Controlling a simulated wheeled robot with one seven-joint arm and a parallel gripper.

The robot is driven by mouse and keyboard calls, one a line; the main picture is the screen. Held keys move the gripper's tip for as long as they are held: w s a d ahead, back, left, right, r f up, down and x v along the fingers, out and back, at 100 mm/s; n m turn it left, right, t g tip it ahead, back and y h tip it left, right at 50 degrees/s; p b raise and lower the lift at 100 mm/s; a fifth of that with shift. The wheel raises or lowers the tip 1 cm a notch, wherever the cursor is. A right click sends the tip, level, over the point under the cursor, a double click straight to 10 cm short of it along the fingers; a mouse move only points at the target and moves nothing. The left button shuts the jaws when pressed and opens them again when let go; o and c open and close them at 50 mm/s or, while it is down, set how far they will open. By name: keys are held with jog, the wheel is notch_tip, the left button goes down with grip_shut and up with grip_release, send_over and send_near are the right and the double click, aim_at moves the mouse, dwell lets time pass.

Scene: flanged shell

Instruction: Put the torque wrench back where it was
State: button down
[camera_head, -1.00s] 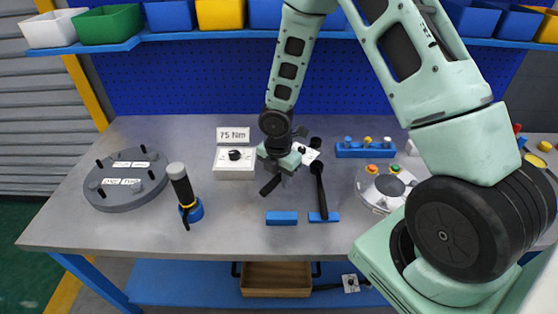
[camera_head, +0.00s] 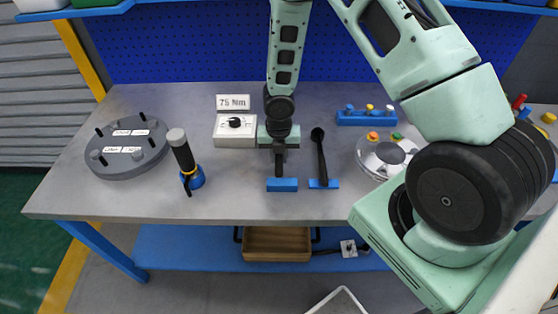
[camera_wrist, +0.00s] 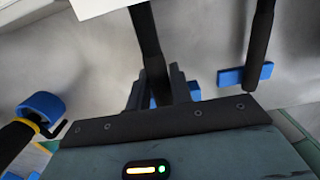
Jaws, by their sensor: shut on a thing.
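My gripper (camera_head: 278,148) is shut on a dark wrench (camera_head: 279,167), which also shows in the wrist view (camera_wrist: 149,42) running up from between the jaws. The wrench's lower end points toward the front edge, over or on a small blue rest block (camera_head: 282,185). I cannot tell whether it touches the block. My gripper and arm hide its other end in the head view. A second black wrench (camera_head: 320,160) lies to the right on its own blue rest block (camera_head: 331,184), roughly parallel to the held one.
A dial box (camera_head: 235,131) with a "75 Nm" sign (camera_head: 233,102) stands to the left behind. A round button unit (camera_head: 383,158) stands to the right.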

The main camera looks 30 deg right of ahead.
jog(key=shift+f, duration=1.3)
jog(key=c, duration=1.3)
grip_release()
jog(key=shift+f, duration=0.1)
jog(key=shift+o, duration=0.2)
